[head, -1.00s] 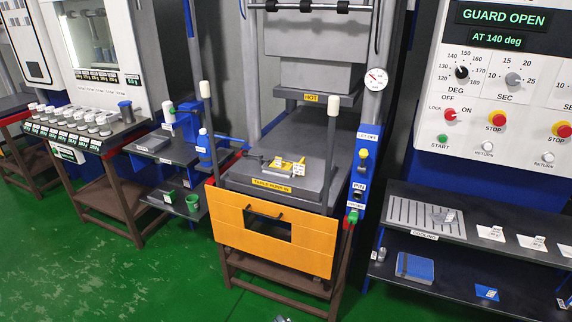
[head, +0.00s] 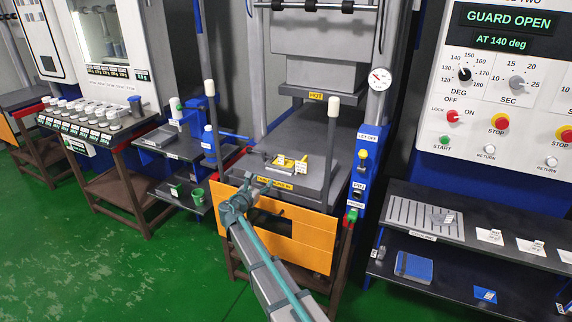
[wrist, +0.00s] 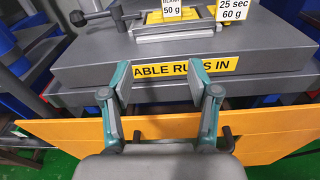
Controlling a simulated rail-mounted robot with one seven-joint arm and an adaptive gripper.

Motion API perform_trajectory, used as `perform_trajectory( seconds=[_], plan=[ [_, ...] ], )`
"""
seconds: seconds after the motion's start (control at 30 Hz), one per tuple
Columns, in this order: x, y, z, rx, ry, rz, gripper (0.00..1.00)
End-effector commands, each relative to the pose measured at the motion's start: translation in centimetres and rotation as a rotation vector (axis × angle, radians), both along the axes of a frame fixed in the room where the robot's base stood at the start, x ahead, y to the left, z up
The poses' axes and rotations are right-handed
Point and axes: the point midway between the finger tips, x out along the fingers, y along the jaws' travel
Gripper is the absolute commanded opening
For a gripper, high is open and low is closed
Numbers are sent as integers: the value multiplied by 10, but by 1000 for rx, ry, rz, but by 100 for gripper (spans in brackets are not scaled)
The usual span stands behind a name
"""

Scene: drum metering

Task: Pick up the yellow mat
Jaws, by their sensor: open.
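What looks like the yellow mat (head: 290,162) lies flat in a small grey frame on the grey press table. My gripper (head: 260,182) is open and empty at the front edge of the table, short of the mat. In the wrist view the two fingers (wrist: 163,72) stand apart, with the table's front face and its yellow label between and beyond them.
White tags (wrist: 232,10) stand beside the mat. A dark handle (wrist: 95,17) sticks out left of the frame. An orange guard panel (head: 312,248) with a handle hangs below the table. Two white-topped posts (head: 333,104) flank the table, under the raised block labelled HOT (head: 316,96).

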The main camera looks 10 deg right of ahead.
Motion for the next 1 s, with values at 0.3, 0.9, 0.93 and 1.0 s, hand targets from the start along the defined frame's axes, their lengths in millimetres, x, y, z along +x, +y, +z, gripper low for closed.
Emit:
perform_trajectory(
  seconds=[0.3,0.9,0.93,1.0],
  plan=[
    [28,-38,40,-125,-27,-20,60],
    [78,-74,41,-121,-26,-20,60],
    [82,-76,42,-121,-26,-21,60],
    [90,-82,43,-122,-25,-21,60]
  ],
)
